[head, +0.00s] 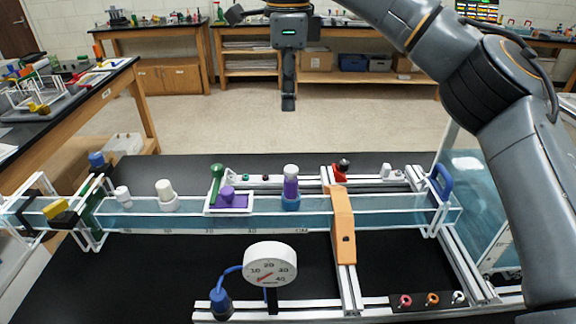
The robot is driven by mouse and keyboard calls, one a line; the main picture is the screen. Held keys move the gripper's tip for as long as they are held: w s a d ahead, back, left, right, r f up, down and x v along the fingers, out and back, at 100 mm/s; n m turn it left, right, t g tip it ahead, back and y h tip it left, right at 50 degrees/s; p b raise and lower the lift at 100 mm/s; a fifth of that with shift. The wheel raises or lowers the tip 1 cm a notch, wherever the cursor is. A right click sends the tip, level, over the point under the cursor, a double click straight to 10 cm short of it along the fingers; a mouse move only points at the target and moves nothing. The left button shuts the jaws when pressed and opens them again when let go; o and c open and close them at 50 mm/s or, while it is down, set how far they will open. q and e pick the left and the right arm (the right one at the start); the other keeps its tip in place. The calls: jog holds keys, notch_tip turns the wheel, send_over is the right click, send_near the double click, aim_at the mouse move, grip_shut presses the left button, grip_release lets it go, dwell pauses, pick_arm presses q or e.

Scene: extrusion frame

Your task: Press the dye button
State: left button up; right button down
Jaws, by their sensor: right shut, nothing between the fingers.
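My right gripper (289,102) points down with its fingers shut and nothing between them. A purple block with a rounded knob (228,195) sits in a white-framed holder on the long clear water channel (130,216). A green upright handle (217,182) stands beside it. The gripper is apart from all of these. My left gripper is not in view.
An orange-brown bar (343,225) crosses the channel. A round white gauge (270,263) stands in front. Red, orange and white ring-shaped parts (432,299) sit at the front right. A red part with a black knob (341,171) is at the back. The black bench top (130,275) is clear at front left.

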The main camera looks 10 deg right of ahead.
jog(key=p, duration=0.3)
send_near(291, 174)
jog(key=f, duration=0.6)
jog(key=shift+w+a+f, duration=0.1)
jog(key=shift+a+f, duration=0.15)
jog(key=shift+f, duration=0.15)
jog(key=shift+f, duration=0.1)
